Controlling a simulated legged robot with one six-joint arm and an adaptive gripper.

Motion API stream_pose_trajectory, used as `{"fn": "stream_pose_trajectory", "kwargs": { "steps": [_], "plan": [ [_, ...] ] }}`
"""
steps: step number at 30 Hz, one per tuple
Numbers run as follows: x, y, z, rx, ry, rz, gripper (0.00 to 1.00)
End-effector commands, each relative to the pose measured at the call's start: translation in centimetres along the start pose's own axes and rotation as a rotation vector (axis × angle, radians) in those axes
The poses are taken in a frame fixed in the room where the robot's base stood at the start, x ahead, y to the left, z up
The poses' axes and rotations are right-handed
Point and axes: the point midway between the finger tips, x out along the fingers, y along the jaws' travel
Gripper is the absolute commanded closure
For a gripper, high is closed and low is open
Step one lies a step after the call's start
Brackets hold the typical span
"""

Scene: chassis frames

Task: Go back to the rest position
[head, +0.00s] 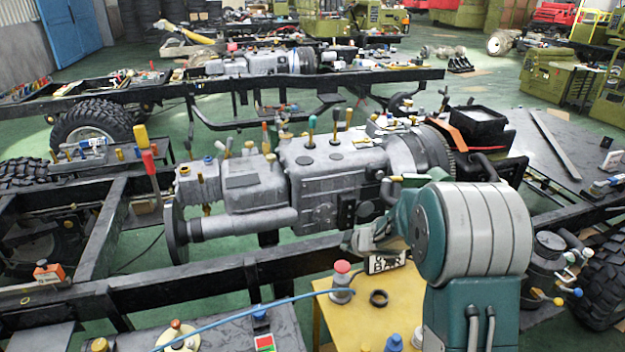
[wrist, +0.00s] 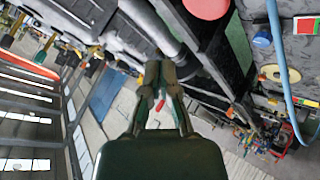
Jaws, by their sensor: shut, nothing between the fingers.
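My arm rises at the lower right of the head view, its upper joint bent over beside the grey engine and gearbox (head: 330,175) on the black chassis frame (head: 200,280). Only a part of my gripper side shows left of the joint there, and the fingertips cannot be made out. In the wrist view my gripper (wrist: 159,84) points away from the camera with its two fingers together. Nothing is seen held between them. A dark frame beam and grey engine parts lie beyond the fingers, and I cannot tell the distance to them.
A yellow table (head: 365,310) with a red-capped can (head: 342,283) and a black ring (head: 378,298) stands just left of my arm. A black bin (head: 478,126) stands on the plate at the right. A blue hose (head: 245,315) crosses the front. Green floor shows between the frames.

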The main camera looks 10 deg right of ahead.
Motion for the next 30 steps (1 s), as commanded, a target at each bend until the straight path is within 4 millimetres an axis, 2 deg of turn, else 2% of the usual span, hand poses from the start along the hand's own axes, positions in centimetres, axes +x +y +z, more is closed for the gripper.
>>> {"fn": "stream_pose_trajectory", "kwargs": {
  "steps": [2,5,10,16,20,23,30],
  "plan": [
    [-1.0,0.7,-0.4,0.013,-0.011,0.029,1.0],
    [-3.7,2.3,-1.2,0.058,-0.049,0.108,1.0],
    [-10.4,4.6,-2.0,0.191,-0.144,0.263,1.0],
    [-18.1,4.3,-2.2,0.378,-0.245,0.38,1.0],
    [-22.8,2.5,-2.1,0.51,-0.299,0.415,1.0],
    [-25.9,0.4,-2.0,0.614,-0.333,0.418,1.0],
    [-32.1,-6.7,-1.9,0.857,-0.386,0.345,1.0]
  ]
}}
